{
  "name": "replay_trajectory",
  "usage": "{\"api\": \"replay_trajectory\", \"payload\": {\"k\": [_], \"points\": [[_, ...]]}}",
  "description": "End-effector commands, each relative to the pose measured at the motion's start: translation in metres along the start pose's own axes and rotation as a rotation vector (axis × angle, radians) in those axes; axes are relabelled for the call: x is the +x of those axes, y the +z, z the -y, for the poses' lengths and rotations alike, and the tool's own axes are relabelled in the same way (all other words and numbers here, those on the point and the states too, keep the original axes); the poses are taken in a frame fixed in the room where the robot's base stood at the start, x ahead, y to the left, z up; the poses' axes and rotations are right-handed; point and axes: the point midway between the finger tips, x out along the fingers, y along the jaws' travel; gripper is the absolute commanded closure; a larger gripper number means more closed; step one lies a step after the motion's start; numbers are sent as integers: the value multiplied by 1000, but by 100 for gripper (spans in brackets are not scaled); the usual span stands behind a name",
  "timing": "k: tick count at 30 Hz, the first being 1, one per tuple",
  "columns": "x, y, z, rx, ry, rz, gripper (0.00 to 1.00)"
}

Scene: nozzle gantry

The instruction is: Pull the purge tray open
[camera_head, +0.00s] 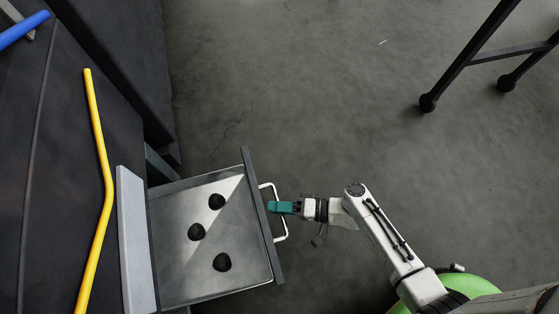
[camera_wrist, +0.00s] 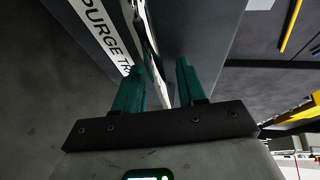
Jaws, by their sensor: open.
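The purge tray (camera_head: 180,276) is a grey metal drawer, pulled out to the right of the dark gantry body in the head view, with its inside showing. Several dark round lumps rest in it. Its dark front panel (camera_head: 262,215) carries a white bar handle (camera_head: 284,238). In the wrist view the front shows a white label (camera_wrist: 103,32) with "PURGE TR" legible. My gripper (camera_head: 275,207) has teal fingers and is at the handle's upper part. In the wrist view the gripper (camera_wrist: 160,90) is open, its fingers apart, with the light handle bar between or just beyond them.
A yellow bent tube (camera_head: 106,175) and a blue tube (camera_head: 24,29) lie on the dark gantry at left. A light grey bar (camera_head: 132,240) stands beside the tray. A dark wheeled frame (camera_head: 465,58) is at upper right. The concrete floor between is clear.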

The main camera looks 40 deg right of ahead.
Motion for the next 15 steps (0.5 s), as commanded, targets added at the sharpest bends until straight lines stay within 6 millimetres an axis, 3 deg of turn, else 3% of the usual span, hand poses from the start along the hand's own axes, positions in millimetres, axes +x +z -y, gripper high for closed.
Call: {"api": "replay_trajectory", "payload": {"k": [5,15], "points": [[-12,-1,1,1,1,-2,60],[-75,-1,2,1,2,-3,60]]}}
